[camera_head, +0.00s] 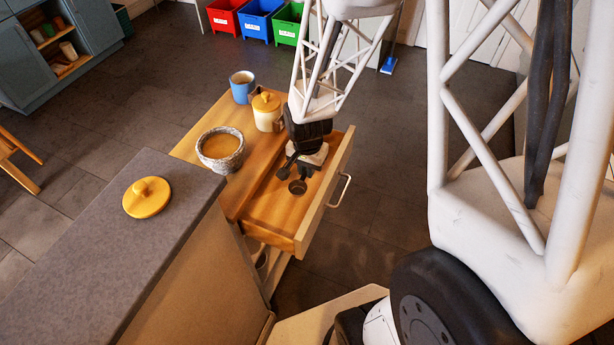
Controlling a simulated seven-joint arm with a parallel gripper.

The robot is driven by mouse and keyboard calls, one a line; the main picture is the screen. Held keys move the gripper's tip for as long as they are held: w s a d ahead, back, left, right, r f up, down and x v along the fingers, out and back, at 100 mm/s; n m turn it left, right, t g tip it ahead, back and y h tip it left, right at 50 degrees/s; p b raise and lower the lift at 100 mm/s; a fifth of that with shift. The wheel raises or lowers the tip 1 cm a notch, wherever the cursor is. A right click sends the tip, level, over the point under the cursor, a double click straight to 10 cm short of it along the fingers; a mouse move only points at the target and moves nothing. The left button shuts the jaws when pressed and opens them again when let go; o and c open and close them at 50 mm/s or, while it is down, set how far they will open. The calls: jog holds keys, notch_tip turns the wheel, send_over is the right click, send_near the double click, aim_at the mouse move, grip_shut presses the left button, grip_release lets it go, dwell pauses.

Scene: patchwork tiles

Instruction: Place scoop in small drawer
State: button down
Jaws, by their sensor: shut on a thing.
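The small drawer (281,219) is pulled open from a wooden cabinet, with a metal handle on its front. My gripper (296,174) points down over the drawer and is shut on a dark scoop (298,187). The scoop's round bowl shows just below the fingers, over the drawer's inside. I cannot tell whether the scoop touches the drawer floor. My wrist and fingers hide part of the scoop and the back of the drawer.
On the cabinet top stand a woven bowl (220,149), a lidded jar (267,111) and a blue mug (242,86). A grey counter (95,230) with a yellow lid (147,197) is at left. Coloured bins (258,20) stand far back.

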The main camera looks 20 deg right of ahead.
jog(key=shift+f, duration=2)
jog(key=shift+f, duration=0.1)
jog(key=c, duration=1.1)
grip_release()
jog(key=shift+c, duration=0.2)
notch_tip(320, 180, up, 12)
jog(key=shift+f, duration=0.1)
jog(key=shift+r, duration=0.25)
